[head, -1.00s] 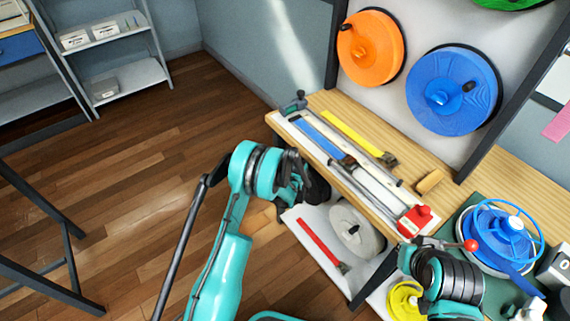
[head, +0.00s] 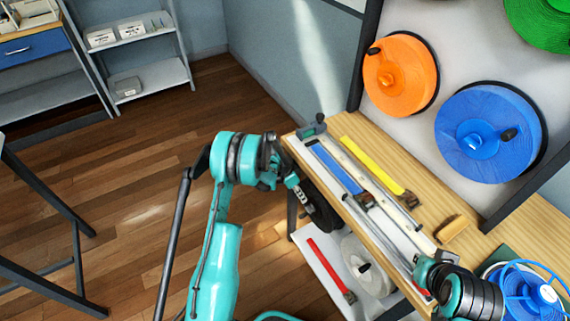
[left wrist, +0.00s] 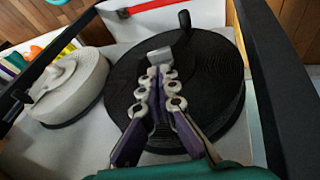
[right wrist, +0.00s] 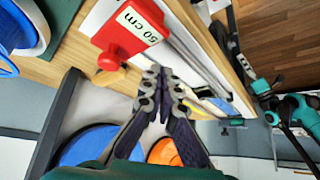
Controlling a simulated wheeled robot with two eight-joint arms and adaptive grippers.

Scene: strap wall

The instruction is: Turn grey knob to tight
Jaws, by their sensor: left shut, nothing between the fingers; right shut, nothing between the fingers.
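I cannot tell for sure that this knob is the grey one. My left gripper (head: 301,196) is shut and empty by the black reel (head: 320,212). In the left wrist view its fingertips (left wrist: 163,70) are in front of that reel (left wrist: 215,85), close to a small grey block (left wrist: 160,55); contact is unclear. My right gripper (right wrist: 157,72) is shut and empty near the red "50 cm" block (right wrist: 130,32).
The wooden bench (head: 470,238) carries a blue strap (head: 335,167), a yellow strap (head: 372,165) and a wooden block (head: 452,228). A red strap (head: 328,265) lies on the lower shelf. Orange (head: 400,75) and blue (head: 490,132) reels hang on the wall panel. Dark frame bars (left wrist: 280,90) flank the black reel.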

